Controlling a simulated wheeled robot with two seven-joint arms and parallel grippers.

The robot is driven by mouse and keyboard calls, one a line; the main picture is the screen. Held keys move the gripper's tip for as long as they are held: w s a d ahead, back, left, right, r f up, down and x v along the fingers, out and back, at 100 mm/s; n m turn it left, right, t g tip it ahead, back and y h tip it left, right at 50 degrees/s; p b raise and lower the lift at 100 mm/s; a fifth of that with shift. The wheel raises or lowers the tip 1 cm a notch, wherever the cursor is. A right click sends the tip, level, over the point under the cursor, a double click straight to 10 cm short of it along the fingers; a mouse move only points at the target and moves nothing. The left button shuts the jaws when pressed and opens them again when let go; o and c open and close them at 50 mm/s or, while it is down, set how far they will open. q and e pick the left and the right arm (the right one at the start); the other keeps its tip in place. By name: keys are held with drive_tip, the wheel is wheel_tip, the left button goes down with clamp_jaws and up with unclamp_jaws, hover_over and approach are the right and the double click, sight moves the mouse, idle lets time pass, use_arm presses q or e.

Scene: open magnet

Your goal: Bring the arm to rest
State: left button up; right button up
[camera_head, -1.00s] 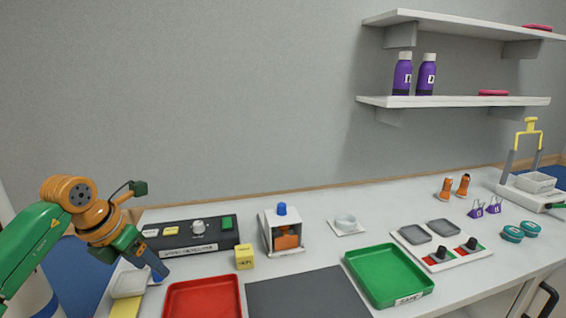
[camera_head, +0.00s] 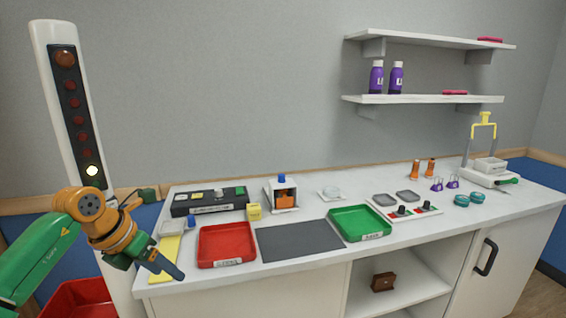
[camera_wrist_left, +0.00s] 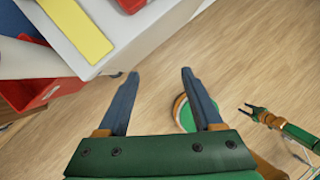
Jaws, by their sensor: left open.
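My left gripper (camera_head: 168,272) is at the lower left of the head view, by the bench's front left corner, pointing down and right. In the left wrist view its two dark fingers (camera_wrist_left: 160,73) are spread apart with nothing between them, above wooden floor. What looks like my right gripper (camera_wrist_left: 247,109) is small at the right of that view, its two prongs apart and empty. It is not in the head view.
The white bench (camera_head: 320,248) holds a red tray (camera_head: 226,262), a green tray (camera_head: 360,238), a dark mat (camera_head: 298,240) and a yellow strip (camera_head: 168,255). A white light column (camera_head: 52,110) and a red bin (camera_head: 75,300) stand left. Wall shelves (camera_head: 425,99) hang behind.

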use_arm(q)
drive_tip(key=w+d+f+n+t+h, duration=0.1)
drive_tip(key=d+f+n+h, duration=0.1)
drive_tip(key=d+f+h, duration=0.35)
drive_tip(key=w+d+f+n+h, duration=0.2)
drive_tip(key=d+f+h, duration=0.1)
drive_tip(key=d, duration=0.6)
wheel_tip(320, 180, down, 17)
drive_tip(key=a+n+t+y, duration=0.35)
drive_tip(key=n+t, duration=0.35)
drive_tip(key=n, duration=1)
drive_tip(key=s+a+f+n+g+y, duration=0.2)
drive_tip(key=s+a+f+n+y, duration=0.15)
drive_tip(key=s+f+n, duration=0.45)
drive_tip(key=s+a+f+n+g+y, duration=0.2)
drive_tip(key=s+a+f+n+y, duration=0.15)
drive_tip(key=s+f, duration=0.85)
drive_tip(key=s+f+n+g, duration=0.2)
drive_tip(key=s+f+g, duration=0.1)
drive_tip(key=s, duration=0.8)
drive_tip(key=s+d+f+n+g+y, duration=0.1)
drive_tip(key=s+f+n+g, duration=0.2)
drive_tip(key=s, duration=0.9)
drive_tip(key=shift+s+f+g, duration=0.15)
drive_tip(key=shift+g, duration=0.45)
